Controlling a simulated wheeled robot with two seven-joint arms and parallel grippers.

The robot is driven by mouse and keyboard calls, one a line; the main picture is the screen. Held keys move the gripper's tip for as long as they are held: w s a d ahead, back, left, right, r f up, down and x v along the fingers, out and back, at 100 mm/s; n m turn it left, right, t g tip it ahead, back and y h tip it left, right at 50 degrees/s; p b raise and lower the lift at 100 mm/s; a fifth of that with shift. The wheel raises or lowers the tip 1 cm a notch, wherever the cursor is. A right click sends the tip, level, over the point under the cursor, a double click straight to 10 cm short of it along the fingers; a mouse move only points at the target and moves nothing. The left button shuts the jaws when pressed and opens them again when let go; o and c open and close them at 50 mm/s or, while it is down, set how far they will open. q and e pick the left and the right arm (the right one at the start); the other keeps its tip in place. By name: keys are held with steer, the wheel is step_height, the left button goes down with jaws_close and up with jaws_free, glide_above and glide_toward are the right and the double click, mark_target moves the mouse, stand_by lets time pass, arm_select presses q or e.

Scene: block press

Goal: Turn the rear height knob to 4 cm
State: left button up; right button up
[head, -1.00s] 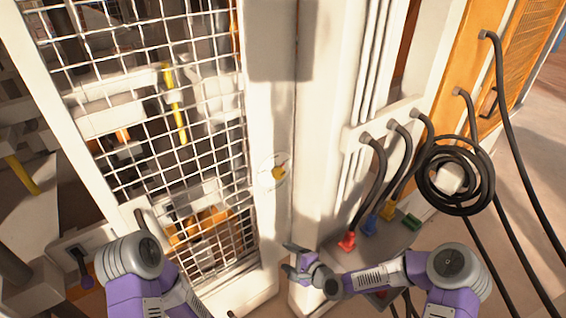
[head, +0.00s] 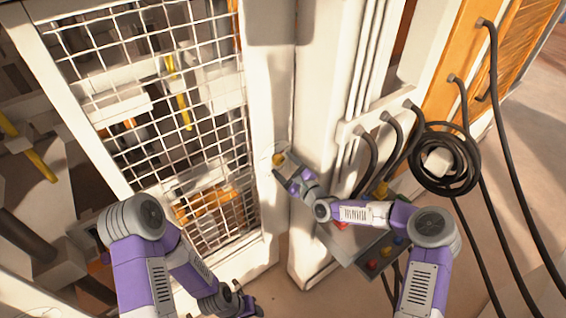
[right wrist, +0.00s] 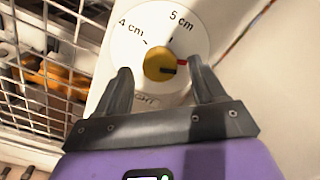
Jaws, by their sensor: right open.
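The yellow height knob (right wrist: 158,66) sits on a round white dial (right wrist: 192,28) marked 4 cm and 5 cm. Its red mark points right, past the 5 cm tick. Part of the lower dial lettering is hidden. In the head view the knob (head: 278,159) is small, on the white post beside the mesh. My right gripper (right wrist: 160,69) is open, its fingers on either side of the knob; I cannot tell if they touch it. It also shows in the head view (head: 284,170). My left gripper (head: 243,298) hangs low, away from the knob; its opening is unclear.
A wire mesh guard (head: 150,100) stands left of the post, with orange and yellow parts behind it. Open floor shows at far right.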

steer(key=shift+w+a, duration=0.4)
steer(key=shift+w, duration=0.1)
